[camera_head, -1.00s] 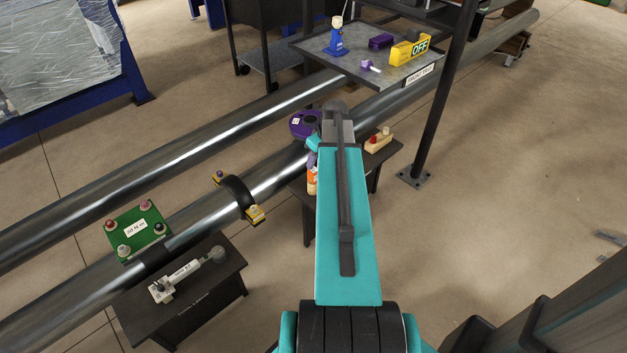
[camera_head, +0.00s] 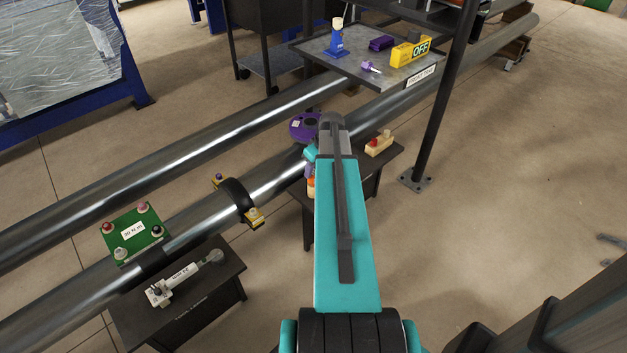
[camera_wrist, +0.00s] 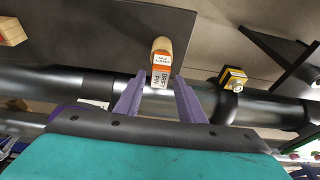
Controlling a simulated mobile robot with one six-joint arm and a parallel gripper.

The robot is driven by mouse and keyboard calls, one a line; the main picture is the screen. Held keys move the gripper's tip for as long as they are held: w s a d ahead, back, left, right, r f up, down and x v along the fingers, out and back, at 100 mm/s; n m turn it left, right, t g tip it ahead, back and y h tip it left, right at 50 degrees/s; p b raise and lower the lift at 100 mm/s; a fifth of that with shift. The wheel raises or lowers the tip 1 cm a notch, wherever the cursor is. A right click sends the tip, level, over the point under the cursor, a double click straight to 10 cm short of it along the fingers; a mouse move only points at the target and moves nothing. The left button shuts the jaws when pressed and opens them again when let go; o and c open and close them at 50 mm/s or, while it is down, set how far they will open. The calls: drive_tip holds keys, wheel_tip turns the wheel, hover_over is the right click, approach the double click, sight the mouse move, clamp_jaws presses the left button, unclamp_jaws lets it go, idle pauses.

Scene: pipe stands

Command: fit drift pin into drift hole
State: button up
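In the head view only a bit of orange of the pin (camera_head: 311,187) shows beside my arm, and my gripper (camera_head: 310,165) is mostly hidden. A purple round part (camera_head: 303,127) with a white label sits just left of my wrist. I cannot make out which opening is the drift hole.
Two long steel pipes (camera_head: 100,198) cross the scene. A yellow-and-black clamp (camera_head: 240,200) straddles the nearer pipe. A small dark table (camera_head: 385,160) bears a beige block (camera_head: 379,144). A green plate (camera_head: 132,235) and a black post (camera_head: 440,110) stand nearby. A tray (camera_head: 325,48) is behind.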

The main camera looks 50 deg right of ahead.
clamp_jaws()
drive_tip(key=shift+r+p, duration=0.75)
drive_tip(key=shift+r, duration=0.35)
drive_tip(key=shift+r+p, duration=1.85)
drive_tip(key=shift+r, duration=1.1)
drive_tip(key=shift+w, duration=0.1)
